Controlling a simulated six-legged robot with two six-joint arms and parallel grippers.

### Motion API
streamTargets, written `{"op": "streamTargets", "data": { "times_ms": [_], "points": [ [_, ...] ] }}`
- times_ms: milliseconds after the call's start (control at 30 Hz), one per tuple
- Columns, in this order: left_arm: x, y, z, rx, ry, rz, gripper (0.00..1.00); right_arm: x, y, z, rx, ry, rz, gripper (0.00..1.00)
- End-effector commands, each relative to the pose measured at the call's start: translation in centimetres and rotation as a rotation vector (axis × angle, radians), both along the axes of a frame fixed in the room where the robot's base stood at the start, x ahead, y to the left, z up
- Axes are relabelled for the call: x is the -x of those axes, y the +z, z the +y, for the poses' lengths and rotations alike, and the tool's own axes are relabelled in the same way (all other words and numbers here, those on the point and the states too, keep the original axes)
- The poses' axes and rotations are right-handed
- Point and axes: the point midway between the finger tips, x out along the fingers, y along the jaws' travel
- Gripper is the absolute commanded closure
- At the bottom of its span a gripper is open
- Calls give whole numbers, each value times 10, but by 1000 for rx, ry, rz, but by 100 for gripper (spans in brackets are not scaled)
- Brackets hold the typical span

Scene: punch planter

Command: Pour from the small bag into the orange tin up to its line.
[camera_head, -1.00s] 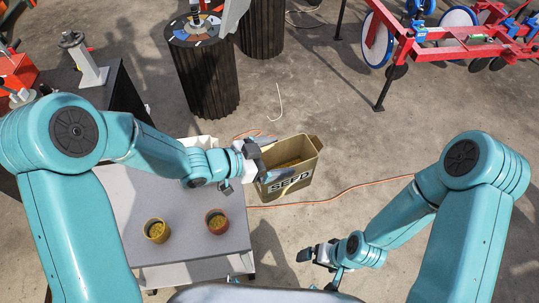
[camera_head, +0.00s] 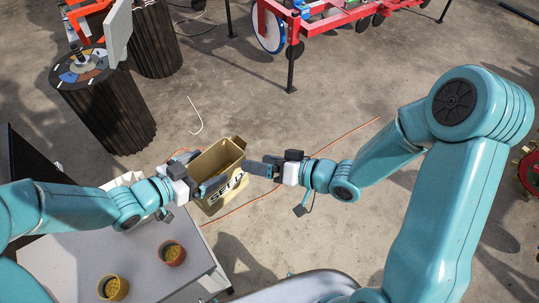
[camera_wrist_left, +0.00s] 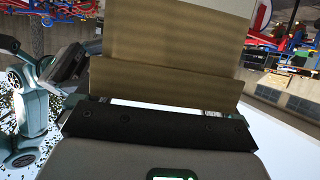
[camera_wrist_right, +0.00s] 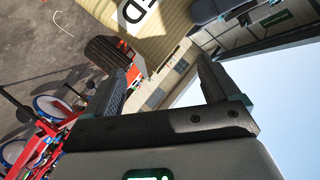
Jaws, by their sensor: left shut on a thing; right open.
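The small bag (camera_head: 218,160) is a tan, open-topped, box-shaped bag marked SEED, leaning in the head view. My left gripper (camera_head: 207,186) is shut on its left side; the bag's tan wall (camera_wrist_left: 160,75) fills the middle of the left wrist view. My right gripper (camera_head: 262,167) is open at the bag's right side; its spread fingers (camera_wrist_right: 163,88) show with nothing between them, and the bag shows above. The orange tin (camera_head: 172,253) is a reddish-orange round pot with yellowish contents on the grey table. I cannot make out its line.
A yellow tin (camera_head: 113,288) with similar contents stands left of the orange tin on the table (camera_head: 75,262). A dark ribbed drum (camera_head: 105,110) and a red machine (camera_head: 330,15) stand behind. An orange cord (camera_head: 345,135) lies on open concrete floor.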

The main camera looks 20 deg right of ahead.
Motion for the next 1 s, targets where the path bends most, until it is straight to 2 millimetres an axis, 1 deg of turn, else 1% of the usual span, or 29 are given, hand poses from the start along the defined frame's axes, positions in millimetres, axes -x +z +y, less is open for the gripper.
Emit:
{"op": "streamTargets", "data": {
  "times_ms": [33, 100, 200, 333, 500, 700, 800, 1000],
  "points": [
    [-1, 2, 0, 4, 1, -6, 91, -3, 7, -8, 10, -18, -20, 11],
    [-1, 2, 0, 4, 1, -6, 91, -6, 12, -14, 17, -34, -32, 11],
    [-1, 2, 0, 4, 1, -6, 91, -12, 11, -14, 19, -42, -35, 11],
    [-1, 2, 0, 4, 1, -6, 91, -25, 4, 1, 19, -38, -32, 11],
    [-1, 3, 0, 4, 1, -6, 91, -50, -8, 25, 20, -38, -33, 11],
    [-1, 3, 0, 4, 1, -6, 91, -76, -18, 47, 21, -41, -33, 11],
    [-1, 3, 0, 4, 1, -6, 91, -84, -21, 54, 21, -42, -32, 11],
    [-1, 3, 0, 4, 1, -6, 91, -90, -24, 60, 21, -44, -31, 11]
  ]
}}
